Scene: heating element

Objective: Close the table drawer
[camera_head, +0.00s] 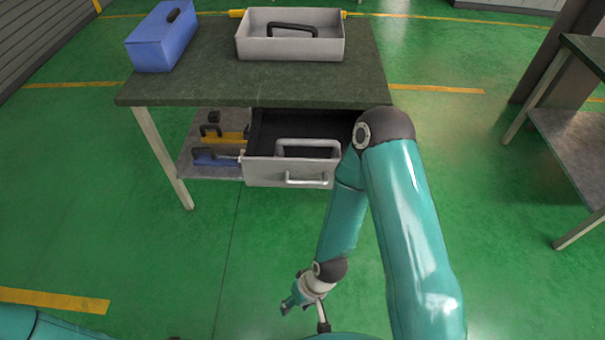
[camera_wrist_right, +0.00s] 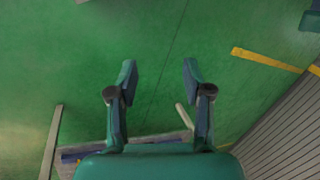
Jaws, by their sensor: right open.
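The table (camera_head: 210,88) has a dark green top and pale legs. Its grey drawer (camera_head: 262,172) is pulled out toward me under the top, with a dark interior and a light bar handle (camera_head: 306,181) on its front. A grey part stands in or at the front of the drawer; I cannot tell its exact shape. My right arm covers the drawer's right end. My right gripper (camera_head: 306,310) is low over the floor in front of the drawer, apart from it. In the right wrist view its fingers (camera_wrist_right: 158,76) are spread and empty. My left gripper is out of view.
On the table stand a blue box (camera_head: 158,48) and a grey open tray (camera_head: 290,50) with a dark handle. The lower shelf holds blue and yellow items (camera_head: 215,160). Another table (camera_head: 575,125) stands at the right. Green floor is free around the drawer.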

